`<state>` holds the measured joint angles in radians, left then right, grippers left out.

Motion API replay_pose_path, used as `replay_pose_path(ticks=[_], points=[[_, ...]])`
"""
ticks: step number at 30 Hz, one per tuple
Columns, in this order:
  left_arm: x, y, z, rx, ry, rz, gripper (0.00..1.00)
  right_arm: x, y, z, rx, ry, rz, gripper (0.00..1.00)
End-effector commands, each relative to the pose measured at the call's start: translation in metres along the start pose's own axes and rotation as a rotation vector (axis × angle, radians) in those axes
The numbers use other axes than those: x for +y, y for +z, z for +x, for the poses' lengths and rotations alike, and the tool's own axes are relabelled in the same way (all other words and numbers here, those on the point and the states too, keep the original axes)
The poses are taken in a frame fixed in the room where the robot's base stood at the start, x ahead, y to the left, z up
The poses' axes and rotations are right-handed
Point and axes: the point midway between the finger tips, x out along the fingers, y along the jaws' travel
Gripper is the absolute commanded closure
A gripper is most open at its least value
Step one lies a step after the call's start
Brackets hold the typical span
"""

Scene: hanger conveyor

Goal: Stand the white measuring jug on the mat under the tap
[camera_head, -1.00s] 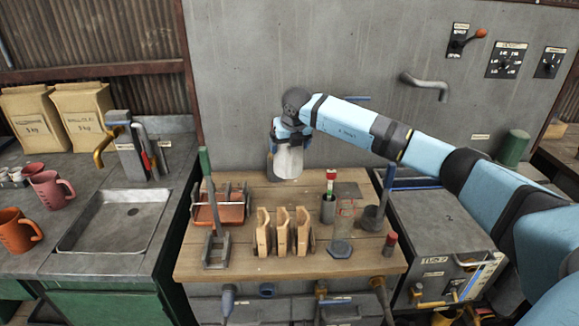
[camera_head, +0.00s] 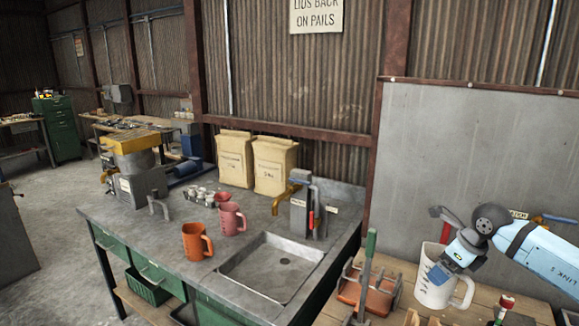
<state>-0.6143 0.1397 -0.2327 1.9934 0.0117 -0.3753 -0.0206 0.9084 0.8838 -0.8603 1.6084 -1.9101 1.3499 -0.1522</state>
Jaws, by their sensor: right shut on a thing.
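The white measuring jug (camera_head: 434,284) is upright at the lower right, at the wooden bench, with its handle to the right. My right gripper (camera_head: 456,258) is shut on it at its upper right side. I cannot tell whether its base touches the bench. A tap with a brass-coloured spout (camera_head: 285,197) stands on the metal counter behind the sink, beside a grey upright block. I cannot make out a mat under it. My left gripper is not in view.
The sink (camera_head: 240,271) is sunk into the grey counter (camera_head: 150,240). An orange jug (camera_head: 194,243) and a pink jug (camera_head: 231,219) stand left of it, with small cups (camera_head: 196,194) behind. Paper sacks (camera_head: 273,166) stand at the back. A reddish tray (camera_head: 368,297) sits left of the white jug.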

Motion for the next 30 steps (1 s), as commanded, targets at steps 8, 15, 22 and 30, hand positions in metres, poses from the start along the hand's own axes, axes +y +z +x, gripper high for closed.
replay_pose_path(ticks=[8,15,22,30], points=[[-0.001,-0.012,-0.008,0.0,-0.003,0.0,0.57,0.058,-0.008,0.006,-0.001,0.236,-0.561,0.61],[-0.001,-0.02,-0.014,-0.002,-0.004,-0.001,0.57,0.11,-0.02,0.008,0.0,0.458,-1.099,0.61],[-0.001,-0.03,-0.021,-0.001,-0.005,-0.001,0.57,0.165,-0.038,0.005,0.002,0.692,-1.663,0.61],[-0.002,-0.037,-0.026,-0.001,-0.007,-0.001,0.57,0.209,-0.058,-0.003,0.003,0.891,-2.145,0.61]])
